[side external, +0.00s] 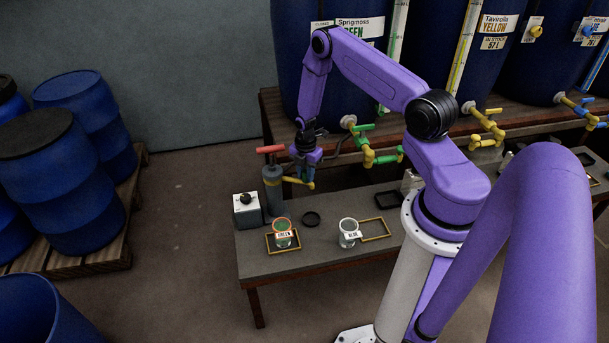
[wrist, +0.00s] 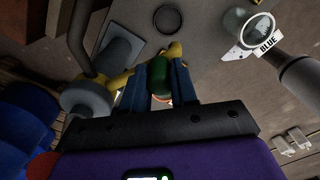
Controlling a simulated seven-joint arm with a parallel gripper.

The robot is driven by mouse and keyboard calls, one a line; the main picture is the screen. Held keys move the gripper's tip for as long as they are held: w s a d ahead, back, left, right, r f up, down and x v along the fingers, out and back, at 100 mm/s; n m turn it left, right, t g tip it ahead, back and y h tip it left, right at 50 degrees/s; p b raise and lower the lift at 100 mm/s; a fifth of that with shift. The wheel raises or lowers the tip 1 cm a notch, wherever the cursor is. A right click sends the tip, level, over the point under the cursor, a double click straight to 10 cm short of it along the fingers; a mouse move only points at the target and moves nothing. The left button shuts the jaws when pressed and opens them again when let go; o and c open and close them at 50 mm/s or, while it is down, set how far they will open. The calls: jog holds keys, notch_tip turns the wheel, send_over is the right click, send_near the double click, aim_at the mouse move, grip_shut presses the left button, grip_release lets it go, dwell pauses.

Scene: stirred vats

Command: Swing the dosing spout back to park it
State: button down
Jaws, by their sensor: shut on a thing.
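The dosing spout (side external: 299,183) is a yellow arm reaching right from a grey pump post (side external: 273,190) with a red top handle. In the wrist view the yellow spout (wrist: 174,49) passes beyond my fingertips, and the post (wrist: 86,95) is at left. My gripper (side external: 306,174) points down over the spout. In the wrist view its blue fingers (wrist: 161,78) are shut on a green grip (wrist: 161,82) on the spout. The spout's tip lies to the right of the post, behind the green-labelled cup (side external: 283,234), not over either cup.
The GREEN cup stands in a yellow frame (side external: 270,249). The BLUE cup (side external: 348,232) stands beside another yellow frame (side external: 375,238). A black ring (side external: 311,219) lies between them. A grey box with a black knob (side external: 246,211) stands left of the post. Vat taps (side external: 367,154) are behind.

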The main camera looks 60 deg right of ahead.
jog(key=shift+d, duration=0.2)
jog(key=c, duration=0.9)
grip_release()
jog(key=shift+a, duration=0.1)
notch_tip(320, 180, up, 17)
jog(key=shift+r, duration=0.2)
